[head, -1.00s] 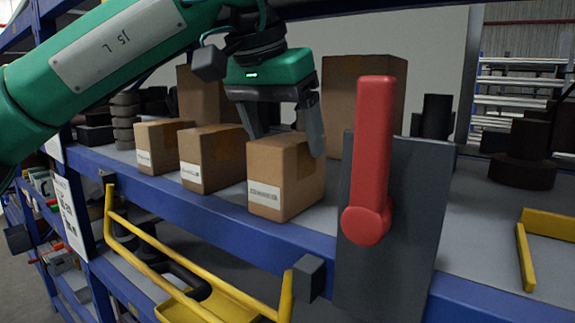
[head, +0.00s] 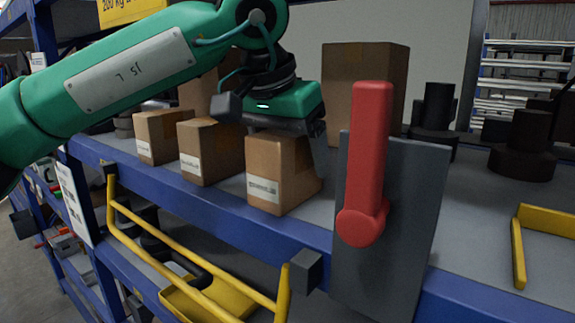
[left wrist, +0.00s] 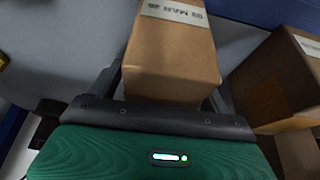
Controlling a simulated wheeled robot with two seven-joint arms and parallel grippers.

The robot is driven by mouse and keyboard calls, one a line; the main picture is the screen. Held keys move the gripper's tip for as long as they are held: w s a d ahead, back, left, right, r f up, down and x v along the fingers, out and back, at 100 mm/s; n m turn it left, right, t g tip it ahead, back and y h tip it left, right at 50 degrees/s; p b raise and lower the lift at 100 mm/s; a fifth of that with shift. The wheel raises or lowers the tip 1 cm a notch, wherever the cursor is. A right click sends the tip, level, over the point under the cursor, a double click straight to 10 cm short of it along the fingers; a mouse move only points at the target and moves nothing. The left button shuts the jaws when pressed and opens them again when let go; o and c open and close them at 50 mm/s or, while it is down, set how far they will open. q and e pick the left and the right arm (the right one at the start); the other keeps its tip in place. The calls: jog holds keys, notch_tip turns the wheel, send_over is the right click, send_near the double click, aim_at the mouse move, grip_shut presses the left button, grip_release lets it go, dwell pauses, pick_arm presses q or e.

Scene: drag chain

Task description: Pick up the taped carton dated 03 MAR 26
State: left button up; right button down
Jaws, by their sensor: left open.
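Three small brown cartons with white labels stand in a row on the shelf. The right one (head: 280,178) is under my left gripper (head: 288,145), which is open, with one finger down its right side. In the left wrist view this carton (left wrist: 172,60) lies between the two spread fingers of the gripper (left wrist: 168,88); its label (left wrist: 175,13) seems to read 03 MAR 26. I cannot tell whether the fingers touch it. The middle carton (head: 208,155) and the left carton (head: 158,137) stand to its left; their labels are too small to read. My right gripper is out of view.
A red lever (head: 368,160) on a grey plate (head: 410,220) stands just right of the carton. Larger boxes (head: 365,70) stand behind. A yellow rail frame (head: 190,255) hangs in front of the blue shelf edge (head: 240,220). Black cylinders (head: 520,145) stand at right.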

pick_arm(q)
jog(key=shift+f, duration=0.1)
jog(key=c, duration=1.2)
